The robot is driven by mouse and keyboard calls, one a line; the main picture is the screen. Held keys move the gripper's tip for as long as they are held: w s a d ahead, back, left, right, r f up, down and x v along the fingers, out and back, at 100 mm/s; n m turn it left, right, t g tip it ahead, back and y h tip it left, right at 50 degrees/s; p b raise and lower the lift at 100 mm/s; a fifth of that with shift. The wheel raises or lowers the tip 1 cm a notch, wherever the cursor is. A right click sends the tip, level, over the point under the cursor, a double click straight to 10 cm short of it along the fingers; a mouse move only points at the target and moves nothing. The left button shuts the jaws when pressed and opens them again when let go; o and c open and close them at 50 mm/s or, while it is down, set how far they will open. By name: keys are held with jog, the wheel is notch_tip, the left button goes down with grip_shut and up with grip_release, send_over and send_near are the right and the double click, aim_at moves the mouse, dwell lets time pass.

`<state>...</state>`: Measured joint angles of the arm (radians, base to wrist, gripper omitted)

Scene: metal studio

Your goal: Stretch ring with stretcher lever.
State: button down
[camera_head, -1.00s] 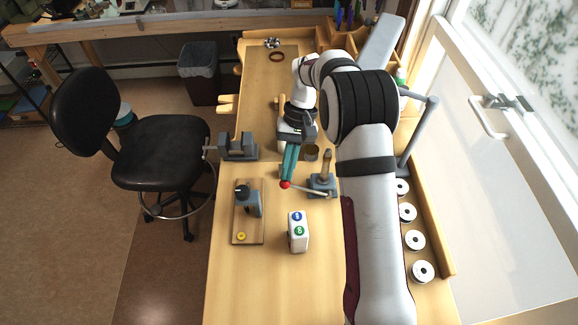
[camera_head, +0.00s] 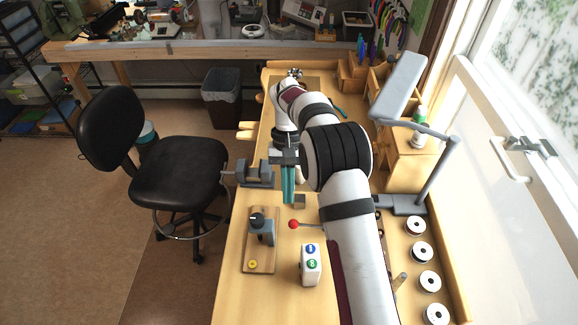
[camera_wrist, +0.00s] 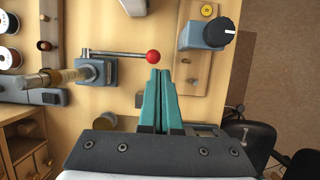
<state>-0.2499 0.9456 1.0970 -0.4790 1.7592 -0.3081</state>
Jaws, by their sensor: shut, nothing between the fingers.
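My gripper (camera_head: 288,202) has teal fingers, shut and empty, pointing down over the bench; they show centrally in the wrist view (camera_wrist: 160,72). The stretcher lever is a thin metal rod (camera_wrist: 118,53) ending in a red ball (camera_wrist: 153,57). The ball (camera_head: 294,224) lies just beyond the fingertips, slightly to their left in the wrist view; I cannot tell whether they touch. The lever joins the grey stretcher base (camera_wrist: 97,70), whose post (camera_wrist: 45,79) points left there. My arm hides the base in the head view. I cannot make out a ring on the post.
A vise (camera_head: 255,172) sits at the left edge. Spools (camera_head: 421,252) line the right.

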aim_at(294, 221)
jog(key=a+v, duration=0.1)
jog(key=v, duration=0.7)
jog(key=c, duration=1.5)
grip_release()
jog(key=shift+w+r, duration=0.1)
jog(key=shift+r, duration=0.1)
jog(key=o, duration=0.5)
jog(key=n, duration=0.1)
jog(key=d+n, duration=0.1)
jog(key=d+r+n, duration=0.1)
jog(key=shift+s+d+t, duration=0.1)
jog(key=shift+s+t, duration=0.2)
jog(key=shift+s, duration=0.1)
jog(key=o, duration=0.4)
jog(key=s+n, duration=0.1)
jog(key=n, duration=0.1)
jog(key=s+d+n+t+y, duration=0.1)
jog(key=s+d+n, duration=0.1)
jog(key=n, duration=0.1)
jog(key=shift+s+d+f+n+t+y, duration=0.1)
jog(key=shift+d+f+n+t+y, duration=0.1)
jog(key=shift+n+t+y, duration=0.15)
jog(key=shift+c, duration=0.2)
jog(key=shift+t, duration=0.25)
jog(key=f, duration=0.5)
jog(key=s+a+f, duration=0.1)
jog(key=f, duration=0.4)
jog(key=s+a+f, duration=0.1)
jog(key=f, duration=0.5)
jog(key=shift+s, duration=0.1)
